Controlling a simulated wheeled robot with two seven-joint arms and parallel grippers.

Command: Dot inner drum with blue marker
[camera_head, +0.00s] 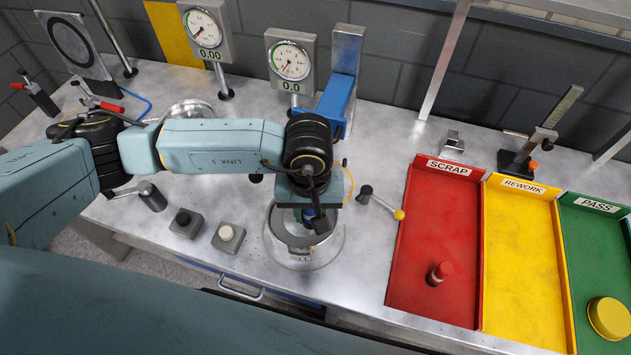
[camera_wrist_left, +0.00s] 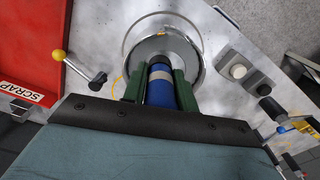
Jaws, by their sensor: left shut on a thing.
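My left gripper (camera_head: 308,217) points down over the round metal drum fixture (camera_head: 282,222) at the middle front of the bench. It is shut on the blue marker (camera_wrist_left: 160,92), which sits between the green fingers in the left wrist view. In the head view the marker is mostly hidden by the gripper. The drum (camera_wrist_left: 192,62) shows in the wrist view as a grey ring inside a shiny round base, beyond the marker's far end. I cannot tell whether the marker tip touches the drum. My right gripper is not in view.
Right of the drum are a yellow-knobbed lever (camera_head: 398,214) and the red scrap (camera_head: 440,215), yellow rework (camera_head: 520,240) and green pass (camera_head: 597,250) trays. A red-topped object (camera_head: 440,272) stands in scrap. Two button boxes (camera_head: 228,236) sit left; dial gauges (camera_head: 290,62) stand behind.

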